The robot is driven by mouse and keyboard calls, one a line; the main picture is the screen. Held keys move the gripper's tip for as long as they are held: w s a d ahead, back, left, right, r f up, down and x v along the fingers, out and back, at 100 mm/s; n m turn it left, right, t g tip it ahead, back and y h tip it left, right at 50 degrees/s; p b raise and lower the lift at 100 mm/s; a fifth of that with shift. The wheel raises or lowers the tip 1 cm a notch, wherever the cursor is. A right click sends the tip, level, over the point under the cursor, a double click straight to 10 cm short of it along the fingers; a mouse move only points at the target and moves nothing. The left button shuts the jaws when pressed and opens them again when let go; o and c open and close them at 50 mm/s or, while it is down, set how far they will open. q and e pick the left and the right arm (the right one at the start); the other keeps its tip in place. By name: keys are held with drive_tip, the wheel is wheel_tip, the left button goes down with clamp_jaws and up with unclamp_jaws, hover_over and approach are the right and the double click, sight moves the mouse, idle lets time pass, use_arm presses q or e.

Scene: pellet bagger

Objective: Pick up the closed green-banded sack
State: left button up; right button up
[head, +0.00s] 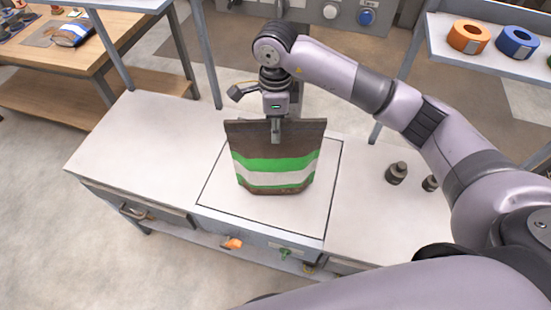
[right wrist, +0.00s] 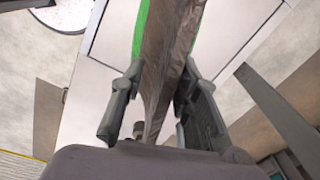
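The sack (head: 275,179), brown with green and white bands, stands upright on the outlined square of the bench. Its top edge looks flat and pressed together. My right gripper (head: 276,130) points down at the middle of that edge, with one finger in front of the sack. In the right wrist view the brown sack top (right wrist: 168,60) runs between the two wide-apart fingers of my right gripper (right wrist: 160,78), which look open around it. Whether either finger touches the sack is hard to tell. The far finger is hidden in the head view. My left gripper is not in view.
The bench (head: 140,135) is clear left of the sack. Dark weights (head: 397,173) stand at the right. Grey posts rise at the bench's back. A shelf (head: 490,62) holds orange (head: 468,37) and blue (head: 517,43) tape rolls. A control panel (head: 345,14) is behind.

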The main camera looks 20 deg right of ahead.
drive_tip(key=f, duration=0.1)
drive_tip(key=p, duration=0.3)
hover_over(275, 156)
wheel_tip(275, 156, down, 5)
drive_tip(key=shift+w+r, duration=0.15)
drive_tip(key=shift+r, duration=0.05)
drive_tip(key=shift+f, duration=0.4)
clamp_jaws()
drive_tip(key=shift+w+r, duration=0.15)
